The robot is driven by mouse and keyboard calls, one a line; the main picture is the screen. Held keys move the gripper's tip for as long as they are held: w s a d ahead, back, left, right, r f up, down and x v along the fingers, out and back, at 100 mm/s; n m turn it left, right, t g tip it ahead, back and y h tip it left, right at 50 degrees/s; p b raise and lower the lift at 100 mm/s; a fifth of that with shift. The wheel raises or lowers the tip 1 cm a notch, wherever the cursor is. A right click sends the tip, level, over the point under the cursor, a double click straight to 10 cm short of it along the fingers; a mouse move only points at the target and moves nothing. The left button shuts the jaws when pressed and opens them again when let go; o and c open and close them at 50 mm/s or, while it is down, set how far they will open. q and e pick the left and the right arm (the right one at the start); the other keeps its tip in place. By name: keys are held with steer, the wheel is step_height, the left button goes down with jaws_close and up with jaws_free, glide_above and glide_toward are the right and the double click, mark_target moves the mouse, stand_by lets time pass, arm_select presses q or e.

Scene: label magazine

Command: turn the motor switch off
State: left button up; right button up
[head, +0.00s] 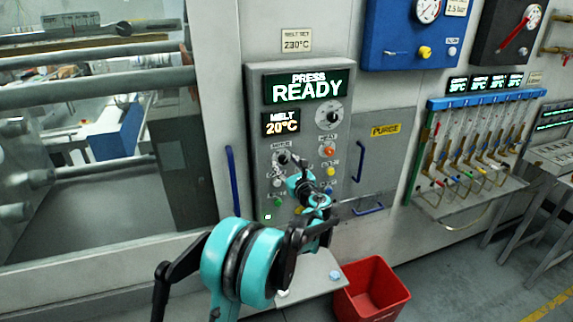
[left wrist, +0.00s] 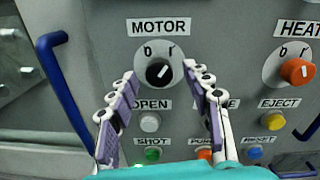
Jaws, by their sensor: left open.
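The motor switch (left wrist: 159,71) is a round black knob on a pale disc under a MOTOR label, with marks at its upper left and upper right. Its white pointer line leans to the upper right. My left gripper (left wrist: 160,78) is open, with one fingertip on each side of the knob in the left wrist view; I cannot tell whether they touch it. In the head view the switch (head: 283,158) is on the press panel, close to the fingers of my left gripper (head: 290,170). My right gripper is in neither view.
Close by are the orange HEAT knob (left wrist: 297,71), the white OPEN button (left wrist: 150,121), the green SHOT button (left wrist: 152,154) and the yellow EJECT button (left wrist: 271,120). A blue handle (left wrist: 64,85) stands left of the panel. A red bin (head: 372,290) is below.

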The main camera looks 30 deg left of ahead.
arm_select(q)
steer(key=shift+w+a, duration=0.15)
steer(key=shift+a, duration=0.05)
jaws_close()
